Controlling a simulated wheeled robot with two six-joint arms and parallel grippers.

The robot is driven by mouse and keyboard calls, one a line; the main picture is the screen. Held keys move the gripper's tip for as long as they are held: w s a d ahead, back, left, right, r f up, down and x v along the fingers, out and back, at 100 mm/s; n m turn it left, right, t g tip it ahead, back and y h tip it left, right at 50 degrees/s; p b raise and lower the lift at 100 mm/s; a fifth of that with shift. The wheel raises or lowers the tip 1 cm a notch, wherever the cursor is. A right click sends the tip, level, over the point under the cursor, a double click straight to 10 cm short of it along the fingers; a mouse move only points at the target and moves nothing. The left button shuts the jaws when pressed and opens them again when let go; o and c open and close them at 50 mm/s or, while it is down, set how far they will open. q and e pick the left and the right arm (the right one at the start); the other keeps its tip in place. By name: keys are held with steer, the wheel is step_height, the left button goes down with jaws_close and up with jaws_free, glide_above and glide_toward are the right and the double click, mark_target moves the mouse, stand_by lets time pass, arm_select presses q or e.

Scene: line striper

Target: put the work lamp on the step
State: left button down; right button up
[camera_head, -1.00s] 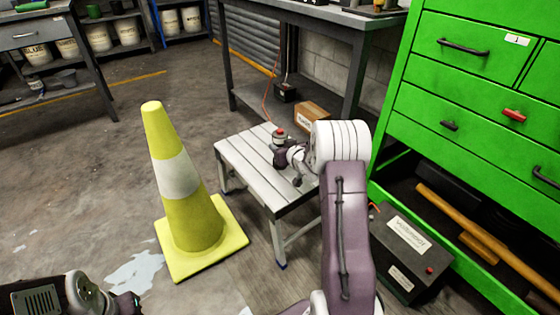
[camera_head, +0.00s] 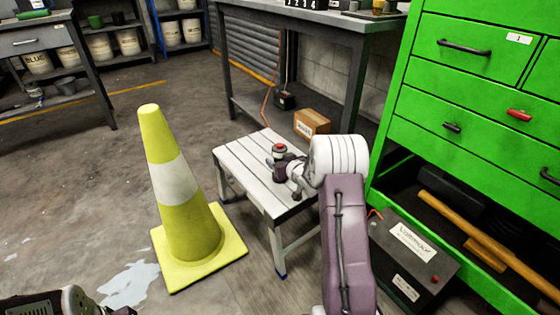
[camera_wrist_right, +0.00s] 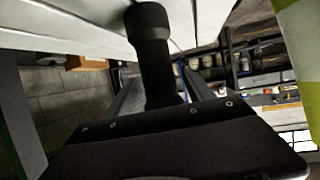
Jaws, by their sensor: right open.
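The work lamp (camera_head: 279,150), a small dark body with a red top, stands upright on the slatted white step (camera_head: 240,158). My right gripper (camera_head: 281,164) is open at the lamp's near side, low over the slats. Its fingers are hard to make out in the head view. In the right wrist view, which is upside down, a dark cylinder that looks like the lamp (camera_wrist_right: 150,55) meets the step (camera_wrist_right: 60,28). The black gripper part (camera_wrist_right: 165,140) covers its other end. Part of my left arm shows at the lower left of the head view, with its gripper out of frame.
A yellow and white traffic cone (camera_head: 178,190) stands left of the step. A green drawer cabinet (camera_head: 470,120) with an open bottom drawer is at the right. A cardboard box (camera_head: 311,123) sits behind the step under a bench. The step's left slats are clear.

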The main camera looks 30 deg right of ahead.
steer(key=shift+r, duration=0.2)
steer(key=p+v, duration=0.4)
steer(key=v, duration=0.8)
steer(key=s+a+f+g, duration=0.3)
steer(key=s+a+g, duration=0.3)
steer(key=s+a, duration=0.3)
steer(key=s+a+f+g+y, duration=0.1)
steer(key=s+a+f+g, duration=0.1)
steer(key=s+a+g, duration=0.4)
steer(key=s+a, duration=0.4)
steer(key=s, duration=0.2)
steer(key=shift+s+f+n, duration=0.35)
steer(key=shift+f+n, duration=0.05)
steer(key=shift+r, duration=0.1)
